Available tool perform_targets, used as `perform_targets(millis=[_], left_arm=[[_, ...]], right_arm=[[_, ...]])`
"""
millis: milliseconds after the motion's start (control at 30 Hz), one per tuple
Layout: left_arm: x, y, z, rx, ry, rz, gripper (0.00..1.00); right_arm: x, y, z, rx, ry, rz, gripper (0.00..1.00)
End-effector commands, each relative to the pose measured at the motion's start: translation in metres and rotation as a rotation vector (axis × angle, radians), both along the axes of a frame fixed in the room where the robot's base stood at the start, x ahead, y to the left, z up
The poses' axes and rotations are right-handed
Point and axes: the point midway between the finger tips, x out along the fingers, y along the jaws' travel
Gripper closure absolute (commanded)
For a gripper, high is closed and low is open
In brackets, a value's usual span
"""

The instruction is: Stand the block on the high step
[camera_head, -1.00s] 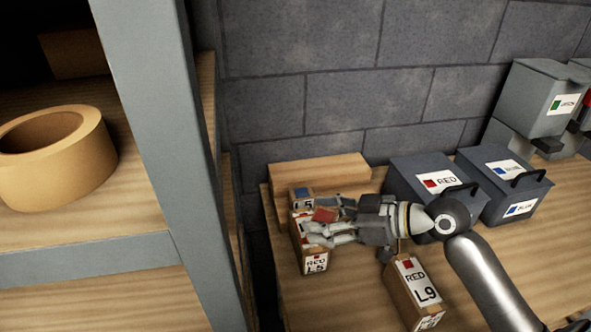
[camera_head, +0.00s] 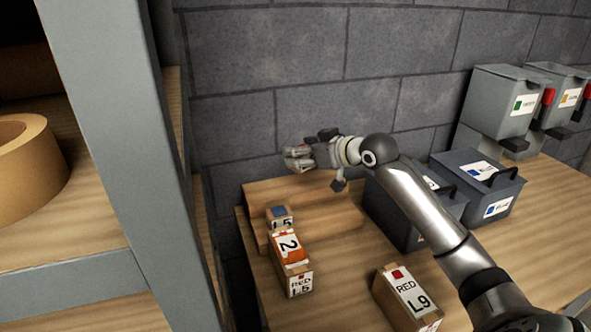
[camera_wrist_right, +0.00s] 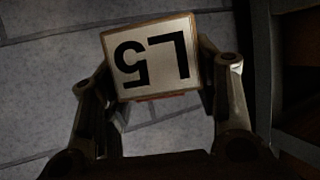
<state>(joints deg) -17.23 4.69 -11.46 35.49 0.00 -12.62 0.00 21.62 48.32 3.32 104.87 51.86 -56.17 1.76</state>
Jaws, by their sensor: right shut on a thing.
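My right gripper (camera_head: 300,158) is shut on a block, raised above the back end of the wooden steps. The right wrist view shows the block (camera_wrist_right: 150,58) between the two fingers, its white face reading L5 upside down, with a little red at its lower edge. In the head view the fingers mostly hide it. The high step (camera_head: 265,193) is the back, taller part of the plain wood steps. The low step (camera_head: 335,218) lies in front of it. The gripper appears clear of the high step. My left gripper is not in view.
In front is an orange-labelled block (camera_head: 291,265), and a RED L9 block (camera_head: 408,300) lies to the right. Dark bins (camera_head: 480,185) stand at right. A grey shelf post (camera_head: 120,130) rises at left.

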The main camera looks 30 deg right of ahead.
Motion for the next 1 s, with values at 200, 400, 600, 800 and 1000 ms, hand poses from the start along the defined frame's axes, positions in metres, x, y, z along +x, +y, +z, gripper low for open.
perform_targets(millis=[200,400,600,800,1000], left_arm=[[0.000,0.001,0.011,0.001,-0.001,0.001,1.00],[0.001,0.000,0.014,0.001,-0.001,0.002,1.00],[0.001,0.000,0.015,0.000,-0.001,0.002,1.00],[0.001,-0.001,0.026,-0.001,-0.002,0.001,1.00],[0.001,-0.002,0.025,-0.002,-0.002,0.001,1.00]], right_arm=[[0.038,-0.012,-0.033,0.005,0.004,0.000,0.70],[0.057,-0.019,-0.057,0.003,-0.001,0.001,0.70],[0.065,-0.021,-0.068,0.003,0.000,0.001,0.70],[0.065,-0.021,-0.094,0.002,0.001,0.001,0.70],[0.065,-0.022,-0.099,0.000,-0.002,0.001,0.70]])
